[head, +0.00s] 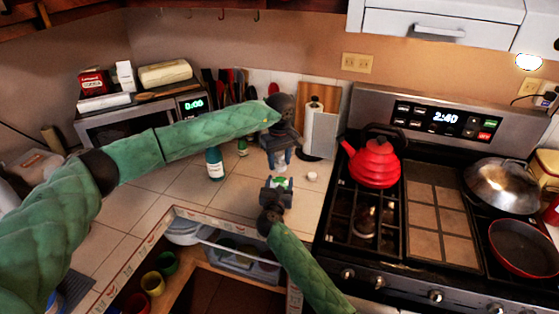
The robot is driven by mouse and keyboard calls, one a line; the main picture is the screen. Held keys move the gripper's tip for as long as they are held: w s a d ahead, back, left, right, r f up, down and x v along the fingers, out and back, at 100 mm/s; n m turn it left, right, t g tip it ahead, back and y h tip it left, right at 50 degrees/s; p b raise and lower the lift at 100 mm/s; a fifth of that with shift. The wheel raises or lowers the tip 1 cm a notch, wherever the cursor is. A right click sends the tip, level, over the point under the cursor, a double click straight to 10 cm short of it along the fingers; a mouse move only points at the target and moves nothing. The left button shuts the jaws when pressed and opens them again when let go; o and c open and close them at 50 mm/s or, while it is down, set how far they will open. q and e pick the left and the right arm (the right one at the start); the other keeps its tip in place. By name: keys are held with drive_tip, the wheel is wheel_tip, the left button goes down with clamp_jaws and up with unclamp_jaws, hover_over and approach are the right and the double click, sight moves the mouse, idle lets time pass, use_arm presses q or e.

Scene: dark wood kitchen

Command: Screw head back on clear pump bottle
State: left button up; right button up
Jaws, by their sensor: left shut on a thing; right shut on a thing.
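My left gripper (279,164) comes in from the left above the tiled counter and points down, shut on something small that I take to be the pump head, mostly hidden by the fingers. My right gripper (279,184) comes up from the bottom, directly below the left one. It is shut around the clear pump bottle (281,182), of which only a small whitish and green patch shows between the fingers. The two grippers are very close, one above the other. Whether the head touches the bottle's neck cannot be made out.
A teal bottle (214,164) and a small green bottle (242,147) stand left of the grippers. A small white item (312,176) lies to the right. A paper towel roll (315,128) stands behind.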

sight(280, 164)
use_arm(q)
drive_tip(key=shift+f, duration=0.65)
drive_tip(key=shift+f, duration=0.9)
drive_tip(key=shift+f, duration=0.6)
use_arm(e)
clamp_jaws()
use_arm(q)
drive_tip(key=m, duration=0.7)
drive_tip(key=shift+a, duration=0.15)
drive_tip(key=m, duration=0.6)
drive_tip(key=shift+a+m, duration=0.1)
drive_tip(key=shift+m, duration=0.2)
drive_tip(key=o, duration=1)
